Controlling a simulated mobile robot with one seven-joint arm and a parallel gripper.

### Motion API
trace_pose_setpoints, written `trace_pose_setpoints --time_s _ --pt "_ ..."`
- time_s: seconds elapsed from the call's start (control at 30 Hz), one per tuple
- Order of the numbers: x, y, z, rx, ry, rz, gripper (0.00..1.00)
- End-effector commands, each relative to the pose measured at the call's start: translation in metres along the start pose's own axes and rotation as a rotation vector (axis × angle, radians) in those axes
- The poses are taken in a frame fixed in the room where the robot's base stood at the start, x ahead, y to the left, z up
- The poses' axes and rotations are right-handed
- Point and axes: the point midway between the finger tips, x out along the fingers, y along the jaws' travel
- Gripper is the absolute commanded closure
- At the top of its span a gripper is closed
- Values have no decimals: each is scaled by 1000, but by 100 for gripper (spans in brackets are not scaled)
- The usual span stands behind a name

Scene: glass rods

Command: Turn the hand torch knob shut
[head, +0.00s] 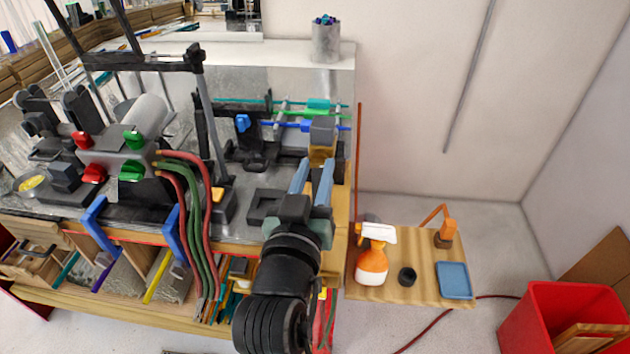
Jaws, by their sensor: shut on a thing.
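My gripper (318,163) reaches forward over the right end of the metal-topped bench, its two light blue fingers pointing away. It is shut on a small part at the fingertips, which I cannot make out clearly. Just beyond the fingertips are a tan block (321,153) and a grey block (321,130). I cannot tell which part is the hand torch or its knob. A grey burner body (115,155) at the left bears red knobs (92,173) and green knobs (132,170). Red and green hoses (207,200) run down from it over the bench front.
Coloured glass rods (285,125) lie across holders just behind my gripper. A dark upright frame (208,110) stands to the left. A wooden side shelf (420,285) at the right holds a spray bottle (372,262) and a blue tray (454,280). A red bin (540,325) stands on the floor.

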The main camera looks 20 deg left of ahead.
Motion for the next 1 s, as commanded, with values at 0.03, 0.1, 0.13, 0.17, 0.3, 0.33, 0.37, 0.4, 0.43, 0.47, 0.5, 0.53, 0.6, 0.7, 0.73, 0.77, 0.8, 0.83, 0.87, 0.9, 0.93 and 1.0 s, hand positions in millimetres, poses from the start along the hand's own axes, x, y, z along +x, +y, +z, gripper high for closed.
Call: trace_pose_setpoints --time_s 0.03,0.1,0.13,0.17,0.3,0.33,0.37,0.4,0.43,0.47,0.5,0.53,0.6,0.7,0.73,0.77,0.8,0.83,0.87,0.9,0.93,1.0 --pt "0 0 2 30 1 0 100" --pt "0 0 2 69 0 0 100" --pt "0 0 2 82 0 0 100" --pt "0 0 2 96 0 0 100" --pt "0 0 1 144 0 0 100" --pt "0 0 1 151 0 0 100" --pt "0 0 1 158 0 0 100" --pt "0 0 1 165 -1 0 100" --pt "0 0 1 170 -1 1 100" --pt "0 0 1 173 -1 1 100" --pt "0 0 0 177 -1 0 100" --pt "0 0 0 179 -2 0 100" --pt "0 0 0 182 -2 0 100" --pt "0 0 0 183 -2 0 100" --pt "0 0 0 183 -2 -1 100" --pt "0 0 0 183 -2 -1 100" --pt "0 0 0 183 -2 -1 100" --pt "0 0 0 183 -2 -1 100" --pt "0 0 0 183 -2 -1 100" --pt "0 -1 0 183 -2 -1 100" --pt "0 -1 0 183 -2 -1 64" --pt "0 -1 0 182 -1 -1 52"
